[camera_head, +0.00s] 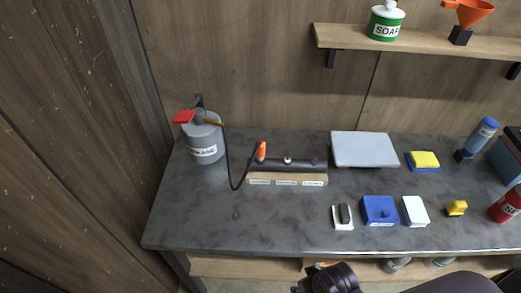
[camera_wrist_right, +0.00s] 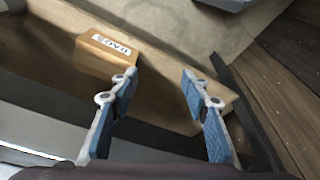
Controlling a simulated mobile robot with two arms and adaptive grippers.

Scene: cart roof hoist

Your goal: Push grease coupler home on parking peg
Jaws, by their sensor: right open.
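The orange grease coupler (camera_head: 262,151) stands nearly upright at the left end of a dark bar on the bench. A black hose (camera_head: 228,160) runs to it from the grey grease can (camera_head: 205,138). The parking peg under the coupler is hidden, and I cannot tell how far down the coupler sits. My right gripper (camera_wrist_right: 155,90) is open and empty in the right wrist view, its blue-padded fingers well apart. In the head view only dark parts of my arm show at the bottom edge, far from the coupler. My left gripper is not in view.
The dark bar (camera_head: 307,165) carries other small fittings above a labelled wooden front (camera_head: 287,179). A grey lidded box (camera_head: 363,149) and blue box (camera_head: 380,210) stand to the right. A labelled rag box (camera_wrist_right: 105,55) lies beyond my right fingers. The bench's front left is clear.

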